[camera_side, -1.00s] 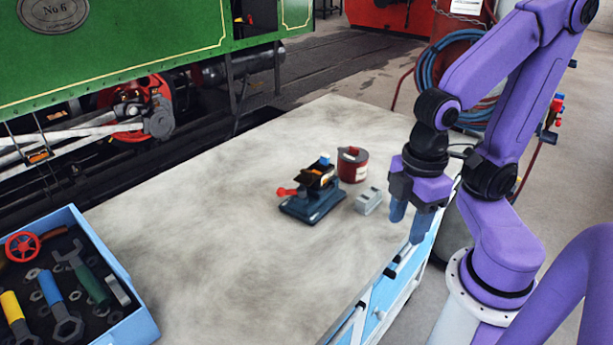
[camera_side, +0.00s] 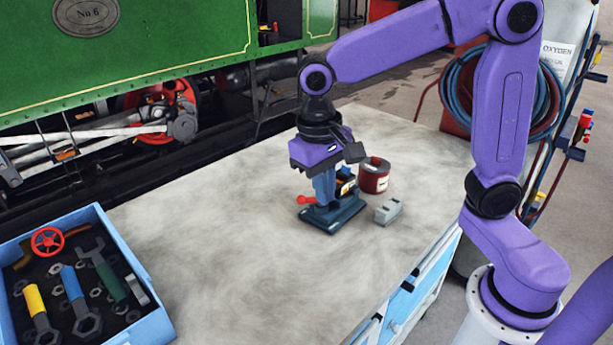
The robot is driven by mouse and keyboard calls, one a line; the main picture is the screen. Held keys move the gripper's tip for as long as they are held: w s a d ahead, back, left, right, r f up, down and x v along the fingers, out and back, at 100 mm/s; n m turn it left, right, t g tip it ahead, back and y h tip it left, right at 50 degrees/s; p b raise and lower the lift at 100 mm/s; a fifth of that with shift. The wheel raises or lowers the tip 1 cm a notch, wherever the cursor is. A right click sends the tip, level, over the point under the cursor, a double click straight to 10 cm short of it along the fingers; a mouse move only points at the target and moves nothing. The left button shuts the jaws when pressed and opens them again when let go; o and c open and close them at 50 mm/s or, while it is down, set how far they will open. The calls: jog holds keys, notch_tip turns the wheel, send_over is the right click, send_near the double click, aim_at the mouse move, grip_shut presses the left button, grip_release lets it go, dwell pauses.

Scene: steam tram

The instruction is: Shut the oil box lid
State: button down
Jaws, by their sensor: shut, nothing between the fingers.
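The oil box (camera_side: 343,214) stands on the table, a small unit with a dark blue base, a red lever on its left and dark and yellow parts at the top. My gripper (camera_side: 324,201) points down right at the oil box, with its blue fingers shut and empty. The fingers cover much of the box's upper left part. I cannot tell whether they touch it. The lid is mostly hidden behind the fingers, so its angle cannot be made out.
A dark red tin (camera_side: 374,177) stands behind and right of the oil box. A grey block (camera_side: 389,210) lies close on its right. A blue tool tray (camera_side: 150,325) holds wrenches and a red handwheel at lower left. The table (camera_side: 230,255) is bare between.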

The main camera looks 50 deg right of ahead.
jog(key=w+d+f+m+g, duration=0.1)
jog(key=w+d+m, duration=0.2)
jog(key=w+m, duration=0.9)
jog(key=w+d+f+m+g, duration=0.1)
jog(key=w+d+m+g, duration=0.15)
jog(key=w+m, duration=0.9)
jog(key=w+d+f+m, duration=0.2)
jog(key=w+d+m, duration=0.1)
jog(key=d+m, duration=0.35)
jog(key=s+d+f+m, duration=0.1)
jog(key=s+d+f, duration=0.2)
jog(key=s+f, duration=0.4)
jog(key=shift+w+x, duration=0.25)
jog(key=shift+x, duration=1.05)
jog(key=shift+s+a+f+n+h, duration=0.15)
jog(key=shift+s+n+h, duration=0.2)
jog(key=shift+n+h, duration=0.25)
